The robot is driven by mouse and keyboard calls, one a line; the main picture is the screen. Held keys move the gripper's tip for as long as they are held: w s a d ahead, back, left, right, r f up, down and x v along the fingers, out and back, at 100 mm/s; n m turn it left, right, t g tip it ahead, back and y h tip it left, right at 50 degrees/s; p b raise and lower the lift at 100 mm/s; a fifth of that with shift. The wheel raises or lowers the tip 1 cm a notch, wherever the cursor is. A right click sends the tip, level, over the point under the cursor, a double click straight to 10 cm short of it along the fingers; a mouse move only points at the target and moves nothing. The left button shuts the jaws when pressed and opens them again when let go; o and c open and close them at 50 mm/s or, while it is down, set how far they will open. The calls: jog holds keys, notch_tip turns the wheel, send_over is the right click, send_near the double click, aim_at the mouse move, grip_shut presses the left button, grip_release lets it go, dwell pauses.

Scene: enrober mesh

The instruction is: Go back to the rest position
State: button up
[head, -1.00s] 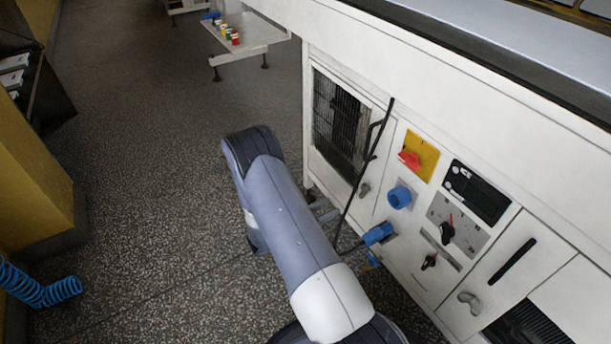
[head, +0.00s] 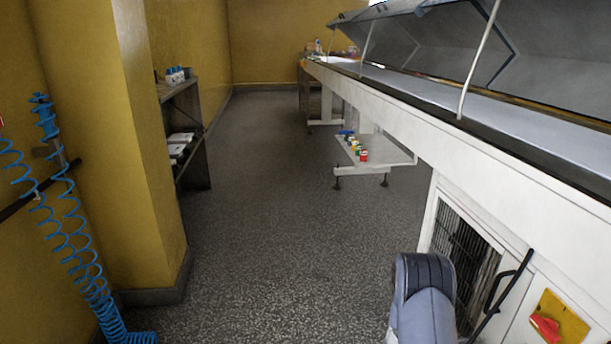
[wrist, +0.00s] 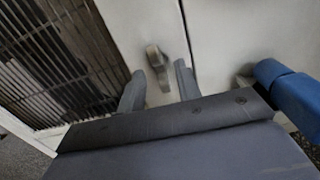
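In the wrist view my gripper (wrist: 159,70) shows as two short grey fingers standing apart, with nothing held between them. A grey metal latch (wrist: 156,58) on the white machine's door lies beyond the gap between the fingers. I cannot tell how far it is from them. In the head view only my own grey arm link shows at the lower right, beside the machine's front. The gripper itself is out of the head view.
The white machine (head: 480,160) runs along the right, with a grille door (head: 462,250) and red switch (head: 545,326). A low shelf with coloured jars (head: 362,155) juts out. A blue coiled hose (head: 85,260) hangs at left. The middle floor (head: 270,220) is clear.

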jog(key=a+p, duration=0.3)
jog(key=a, duration=0.8)
jog(key=d+m+b, duration=0.4)
jog(key=d+m, duration=0.5)
jog(key=d, duration=0.2)
jog(key=shift+b, duration=0.35)
dwell(0.6)
